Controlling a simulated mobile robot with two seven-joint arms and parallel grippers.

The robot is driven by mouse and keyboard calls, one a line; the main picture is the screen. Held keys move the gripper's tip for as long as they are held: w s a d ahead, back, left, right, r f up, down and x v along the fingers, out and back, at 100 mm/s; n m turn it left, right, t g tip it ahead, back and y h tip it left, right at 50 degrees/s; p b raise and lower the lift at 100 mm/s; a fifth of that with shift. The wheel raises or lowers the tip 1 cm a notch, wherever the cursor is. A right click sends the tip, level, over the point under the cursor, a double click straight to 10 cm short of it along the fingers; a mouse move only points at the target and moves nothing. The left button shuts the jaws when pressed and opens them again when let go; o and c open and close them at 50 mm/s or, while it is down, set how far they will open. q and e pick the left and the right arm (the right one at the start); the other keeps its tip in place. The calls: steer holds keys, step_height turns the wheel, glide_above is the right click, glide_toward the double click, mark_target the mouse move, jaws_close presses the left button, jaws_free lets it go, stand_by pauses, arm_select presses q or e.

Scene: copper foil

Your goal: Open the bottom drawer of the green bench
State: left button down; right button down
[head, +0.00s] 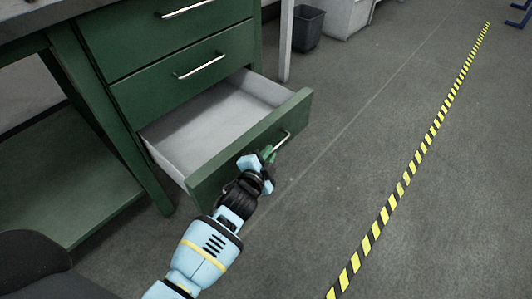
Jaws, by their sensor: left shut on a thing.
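The green bench (140,95) stands at the upper left with a stack of drawers. Its bottom drawer (237,150) is pulled well out, and its pale grey inside looks empty. The drawer's metal handle (285,140) is on the front panel. My left gripper (267,156) is at this handle, shut on it, and its fingers hide the handle's near end. The drawers above, with handles (200,66) and (187,10), are closed. My right gripper does not show.
A dark bin (307,28) stands on the floor behind the bench. A yellow and black floor stripe (401,190) runs along the right. The grey floor between drawer and stripe is clear. A lower green shelf (70,195) is at the left.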

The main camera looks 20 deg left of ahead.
arm_select(q)
steer(key=shift+d, duration=0.1)
steer(key=shift+s, duration=0.1)
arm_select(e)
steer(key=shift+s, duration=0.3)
arm_select(q)
steer(key=c, duration=1.5)
jaws_free()
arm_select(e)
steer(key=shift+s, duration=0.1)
